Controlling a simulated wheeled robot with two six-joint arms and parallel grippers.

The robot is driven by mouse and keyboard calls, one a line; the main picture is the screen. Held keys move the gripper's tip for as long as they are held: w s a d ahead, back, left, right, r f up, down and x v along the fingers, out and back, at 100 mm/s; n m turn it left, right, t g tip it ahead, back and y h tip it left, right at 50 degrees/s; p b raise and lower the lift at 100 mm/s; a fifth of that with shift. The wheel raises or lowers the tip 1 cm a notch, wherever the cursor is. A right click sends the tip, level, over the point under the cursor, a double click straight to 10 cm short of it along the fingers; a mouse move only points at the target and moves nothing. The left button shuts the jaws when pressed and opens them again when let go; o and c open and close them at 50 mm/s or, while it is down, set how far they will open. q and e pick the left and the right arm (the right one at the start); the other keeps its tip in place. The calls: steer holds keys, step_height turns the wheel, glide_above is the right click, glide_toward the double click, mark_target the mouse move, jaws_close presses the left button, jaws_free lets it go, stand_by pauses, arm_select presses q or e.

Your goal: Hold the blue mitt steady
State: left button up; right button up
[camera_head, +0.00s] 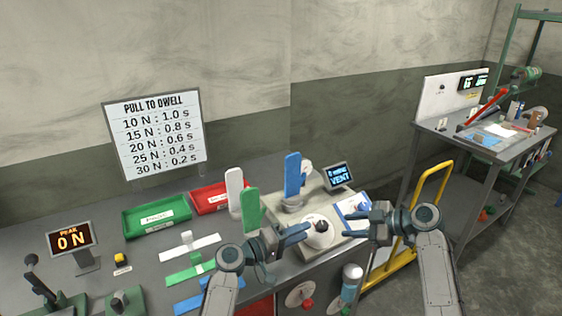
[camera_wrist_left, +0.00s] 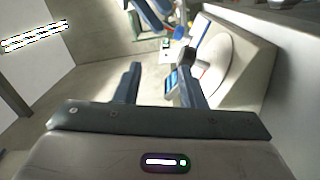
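The blue mitt (camera_head: 292,174) stands upright on a round grey mount on the bench unit. A white mitt (camera_head: 234,188) and a green mitt (camera_head: 250,210) stand to its left. My left gripper (camera_head: 306,232) is in front of and below the blue mitt, apart from it, with its fingers pointing right. In the left wrist view its fingers (camera_wrist_left: 158,88) are spread with nothing gripped between them. My right gripper (camera_head: 346,224) is to the right and lower, with its fingers apart and pointing left, empty. I cannot make out the blue mitt surely in the left wrist view.
A round white dial (camera_head: 318,234) lies between the grippers. A small screen (camera_head: 339,176) stands right of the blue mitt. Green (camera_head: 131,221) and red (camera_head: 203,199) trays, coloured strips (camera_head: 190,272) and a peak display (camera_head: 70,238) are at left. A yellow rail (camera_head: 434,180) stands at right.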

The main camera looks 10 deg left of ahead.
arm_select(q)
steer(key=w+r+m, duration=0.6)
steer(key=w+r, duration=0.1)
steer(key=r, duration=0.2)
step_height(320, 180, up, 11)
steer(key=m+g+y, duration=0.1)
steer(key=m+g, duration=0.1)
steer(key=m, duration=0.7)
glide_above(297, 153)
steer(key=s, duration=0.5)
steer(key=a+f+y, duration=0.1)
steer(key=w+a+f, duration=0.1)
steer(key=f, duration=0.1)
steer(key=w+a+f+y, duration=0.1)
steer(key=a+f, duration=0.1)
steer(key=shift+w+a+f+y, duration=0.1)
steer(key=shift+f+y, duration=0.05)
steer(key=shift+y, duration=0.15)
steer(key=shift+f+x, duration=0.15)
steer(key=shift+x, duration=1.7)
steer(key=shift+f+x, duration=0.2)
steer(key=shift+x, duration=1.7)
steer(key=shift+a, duration=0.2)
